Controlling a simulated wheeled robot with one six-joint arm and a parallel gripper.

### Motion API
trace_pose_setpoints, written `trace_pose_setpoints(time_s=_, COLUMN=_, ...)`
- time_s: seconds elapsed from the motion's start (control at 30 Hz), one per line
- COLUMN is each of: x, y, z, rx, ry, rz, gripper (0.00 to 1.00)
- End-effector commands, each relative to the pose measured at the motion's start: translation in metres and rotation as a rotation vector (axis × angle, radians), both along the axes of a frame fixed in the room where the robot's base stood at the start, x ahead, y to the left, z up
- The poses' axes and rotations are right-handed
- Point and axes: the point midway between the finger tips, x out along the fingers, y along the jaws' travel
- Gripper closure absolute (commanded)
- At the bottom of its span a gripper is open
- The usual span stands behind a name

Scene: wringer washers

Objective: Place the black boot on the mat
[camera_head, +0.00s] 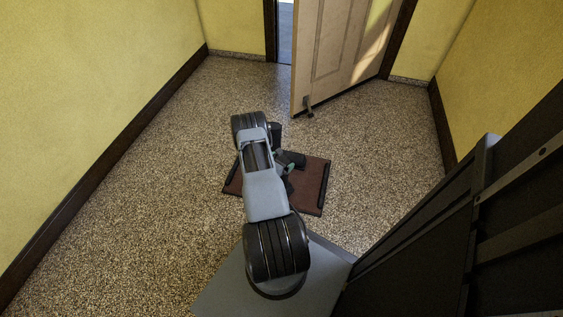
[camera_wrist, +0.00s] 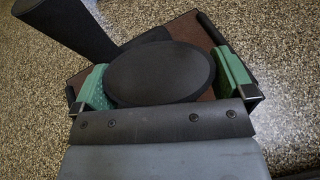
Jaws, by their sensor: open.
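The reddish-brown mat (camera_head: 312,190) lies on the floor in the head view, partly hidden under my arm. Its brown surface also shows in the wrist view (camera_wrist: 196,32). My gripper (camera_wrist: 164,80) is open above the mat, with green finger pads left and right. A black oval form (camera_wrist: 160,72), seemingly the top of a black boot, lies between the pads with small gaps visible. A black boot-like shape (camera_wrist: 62,24) stands beyond it at upper left; whether both are one boot I cannot tell. The head view shows a dark upright piece (camera_head: 276,130) at the mat's far edge.
Black bars edge the mat (camera_head: 325,185) left and right. Speckled floor is clear around it. A door (camera_head: 330,45) stands ajar at the back. Yellow walls with dark baseboards (camera_head: 110,140) bound the room.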

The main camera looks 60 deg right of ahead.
Motion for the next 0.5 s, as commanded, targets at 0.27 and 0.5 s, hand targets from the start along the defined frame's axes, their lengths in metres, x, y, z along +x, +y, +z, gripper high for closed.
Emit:
trace_pose_setpoints(time_s=0.27, x=0.005, y=0.035, z=0.019, rx=0.001, ry=0.001, rz=0.006, gripper=0.0)
trace_pose_setpoints(time_s=0.5, x=0.008, y=0.077, z=0.036, rx=0.001, ry=0.001, rz=0.004, gripper=0.0)
